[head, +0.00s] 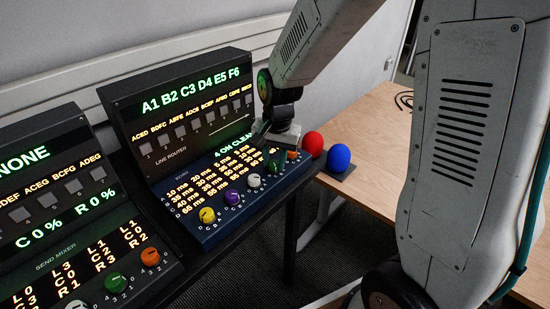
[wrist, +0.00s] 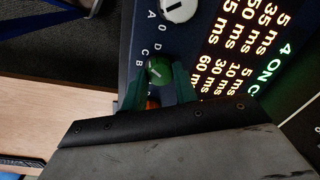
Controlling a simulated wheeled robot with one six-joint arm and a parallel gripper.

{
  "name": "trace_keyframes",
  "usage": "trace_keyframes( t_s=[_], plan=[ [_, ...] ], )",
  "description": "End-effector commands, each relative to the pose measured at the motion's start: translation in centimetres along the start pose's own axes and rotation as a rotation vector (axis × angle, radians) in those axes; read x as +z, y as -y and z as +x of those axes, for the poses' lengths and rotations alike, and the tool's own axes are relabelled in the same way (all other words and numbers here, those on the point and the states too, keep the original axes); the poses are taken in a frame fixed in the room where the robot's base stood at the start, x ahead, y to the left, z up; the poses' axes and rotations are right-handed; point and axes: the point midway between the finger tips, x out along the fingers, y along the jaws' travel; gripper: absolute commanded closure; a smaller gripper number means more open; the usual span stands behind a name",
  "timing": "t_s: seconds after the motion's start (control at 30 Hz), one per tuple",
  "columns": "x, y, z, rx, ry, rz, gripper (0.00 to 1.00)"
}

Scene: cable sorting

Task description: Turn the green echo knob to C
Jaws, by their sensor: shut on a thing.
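The green echo knob (wrist: 158,71) sits on the dark blue echo panel, between the two green fingers of my gripper (wrist: 159,79) in the wrist view. The fingers are shut on its sides. A short pale pointer line shows on the knob's face, but I cannot tell which letter it points to. Letters including D, C and B are printed beside it. In the head view the green knob (head: 272,166) is small, just below my gripper (head: 266,143), and partly hidden.
A white knob (wrist: 179,9) is close by on the panel; an orange knob (head: 292,155) is on the other side. Purple (head: 232,197) and yellow (head: 207,215) knobs follow to the left.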

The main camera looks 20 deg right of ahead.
Motion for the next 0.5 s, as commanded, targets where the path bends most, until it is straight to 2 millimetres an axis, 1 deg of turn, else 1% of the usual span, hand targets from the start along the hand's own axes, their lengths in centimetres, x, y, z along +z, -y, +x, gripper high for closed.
trace_keyframes(
  t_s=[0.2,0.5],
  plan=[
    [-0.10,0.14,-0.12,-0.004,-0.008,0.078,0.94],
    [-0.10,0.16,-0.13,-0.005,-0.010,0.111,0.94]
  ],
)
